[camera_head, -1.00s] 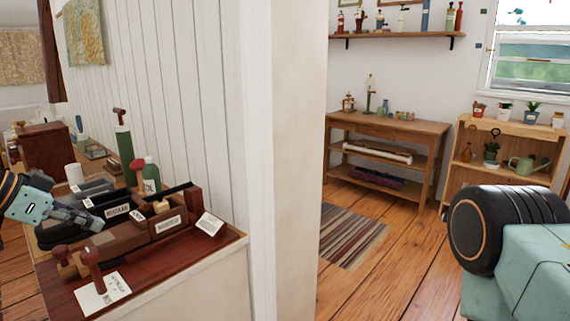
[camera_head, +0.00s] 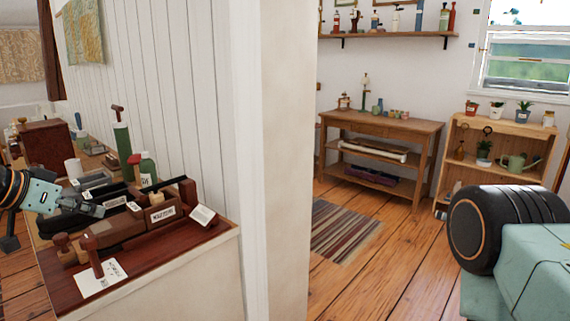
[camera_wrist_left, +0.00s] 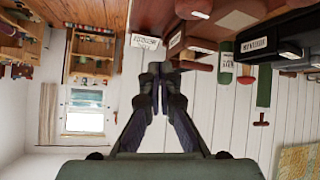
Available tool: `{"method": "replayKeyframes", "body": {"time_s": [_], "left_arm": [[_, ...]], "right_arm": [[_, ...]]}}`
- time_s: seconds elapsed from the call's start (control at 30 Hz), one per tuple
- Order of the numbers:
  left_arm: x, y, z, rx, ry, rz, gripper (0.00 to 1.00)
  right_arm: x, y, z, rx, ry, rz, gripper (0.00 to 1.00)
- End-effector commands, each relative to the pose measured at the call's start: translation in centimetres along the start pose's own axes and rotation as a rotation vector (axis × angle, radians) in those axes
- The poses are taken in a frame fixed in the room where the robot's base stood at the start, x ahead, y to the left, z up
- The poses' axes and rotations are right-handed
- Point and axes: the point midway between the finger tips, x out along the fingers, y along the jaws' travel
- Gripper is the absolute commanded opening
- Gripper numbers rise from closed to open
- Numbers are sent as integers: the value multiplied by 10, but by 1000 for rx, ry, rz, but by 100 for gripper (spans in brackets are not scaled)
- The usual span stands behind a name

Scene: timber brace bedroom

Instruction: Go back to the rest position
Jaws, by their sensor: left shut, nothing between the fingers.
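My left gripper (camera_head: 98,210) comes in from the left edge in the head view, at the near left side of the dark organiser on the counter. In the left wrist view my left gripper (camera_wrist_left: 155,82) is shut, with its fingertips together and nothing between them. That view is upside down, with the counter objects along its top. My right gripper does not show; a dark rounded part and a teal part of my own body fill the lower right of the head view.
The counter (camera_head: 150,262) holds a labelled wooden organiser (camera_head: 135,228), a green bottle (camera_head: 148,170) and a white card (camera_head: 101,280). A wall post (camera_head: 280,150) stands right of it. Beyond are a striped rug (camera_head: 340,230), a wooden table (camera_head: 385,122) and open floor.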

Motion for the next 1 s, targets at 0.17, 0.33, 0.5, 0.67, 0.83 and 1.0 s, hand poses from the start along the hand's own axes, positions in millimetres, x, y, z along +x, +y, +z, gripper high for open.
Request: {"method": "replayKeyframes", "body": {"time_s": [0.17,0.33,0.5,0.67,0.83,1.0], "left_arm": [[17,12,1,-163,41,-77,0],[58,44,49,-343,6,-169,0],[96,91,142,-479,-96,-259,0],[105,137,237,-527,-228,-316,0],[90,184,335,-509,-405,-345,0],[56,230,424,-432,-627,-327,0]], "right_arm": [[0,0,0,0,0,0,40],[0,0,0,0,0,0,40],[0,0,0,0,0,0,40],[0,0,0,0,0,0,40],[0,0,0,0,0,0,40],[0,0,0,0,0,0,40]]}}
